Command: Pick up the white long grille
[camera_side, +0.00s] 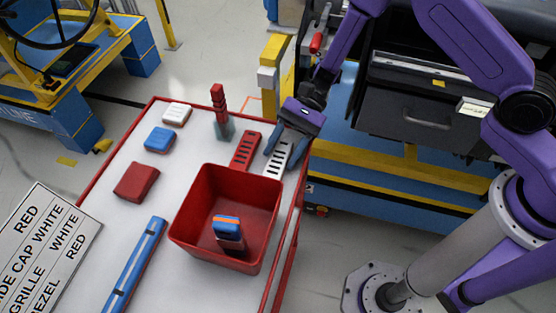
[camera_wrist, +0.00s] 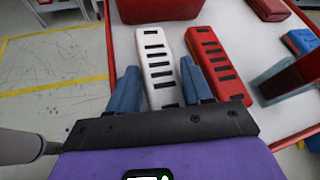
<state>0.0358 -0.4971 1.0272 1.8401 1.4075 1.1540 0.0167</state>
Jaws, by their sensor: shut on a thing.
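The white long grille (camera_side: 276,160) with dark slots lies near the right edge of the table, behind the red bin. It also shows in the wrist view (camera_wrist: 156,58), between the two blue fingers. My gripper (camera_side: 283,150) points down over its far end and is shut on it, one finger on each side. In the wrist view the fingers of my gripper (camera_wrist: 160,85) flank the grille's near part. I cannot tell whether the grille is clear of the table.
A red slotted grille (camera_side: 245,150) lies close beside the white one. The red bin (camera_side: 190,205) holds a blue and red piece. A red stacked part (camera_side: 218,97), white, blue and red blocks and a long blue bar (camera_side: 135,265) are on the table (camera_side: 180,185).

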